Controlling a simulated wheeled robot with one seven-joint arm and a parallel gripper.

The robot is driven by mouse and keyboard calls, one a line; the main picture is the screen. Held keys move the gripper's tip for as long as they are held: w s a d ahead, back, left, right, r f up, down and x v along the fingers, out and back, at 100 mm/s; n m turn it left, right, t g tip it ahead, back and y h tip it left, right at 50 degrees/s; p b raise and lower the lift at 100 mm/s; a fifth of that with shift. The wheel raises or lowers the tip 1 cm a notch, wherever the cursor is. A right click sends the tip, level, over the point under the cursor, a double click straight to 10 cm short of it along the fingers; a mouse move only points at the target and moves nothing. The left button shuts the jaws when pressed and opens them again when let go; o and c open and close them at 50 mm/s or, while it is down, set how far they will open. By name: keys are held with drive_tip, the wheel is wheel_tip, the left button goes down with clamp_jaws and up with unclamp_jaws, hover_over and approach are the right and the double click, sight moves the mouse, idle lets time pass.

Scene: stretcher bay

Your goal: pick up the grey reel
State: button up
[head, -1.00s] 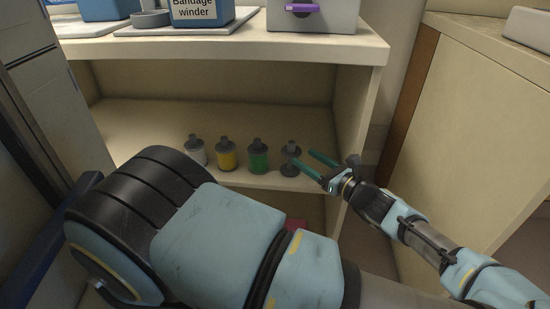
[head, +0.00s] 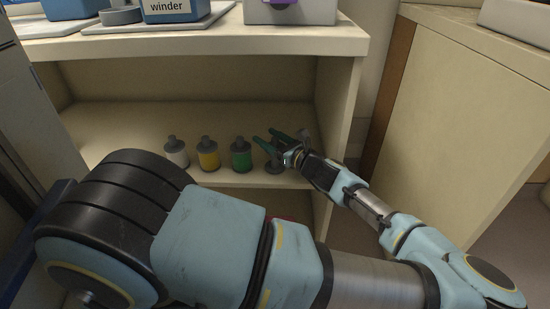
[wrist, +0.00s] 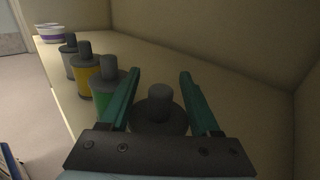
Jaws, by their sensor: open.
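The grey reel (head: 274,167) stands upright on the shelf, the rightmost in a row of reels. In the head view it is partly hidden by my gripper (head: 271,137). In the wrist view my gripper (wrist: 160,82) is open, with one green finger on each side of the grey reel (wrist: 160,104). The knob and upper flange show between the fingers; the gripper body hides the lower part. I cannot tell whether the fingers touch it.
A green reel (head: 241,157) stands close left of the gripper, then a yellow reel (head: 208,156) and a white reel (head: 176,154). The shelf's side wall (head: 338,120) is close on the right. The upper shelf board (head: 200,50) lies above.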

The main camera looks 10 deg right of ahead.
drive_tip(key=shift+w+a, duration=0.1)
drive_tip(key=shift+w, duration=0.05)
clamp_jaws()
idle(0.4)
idle(1.0)
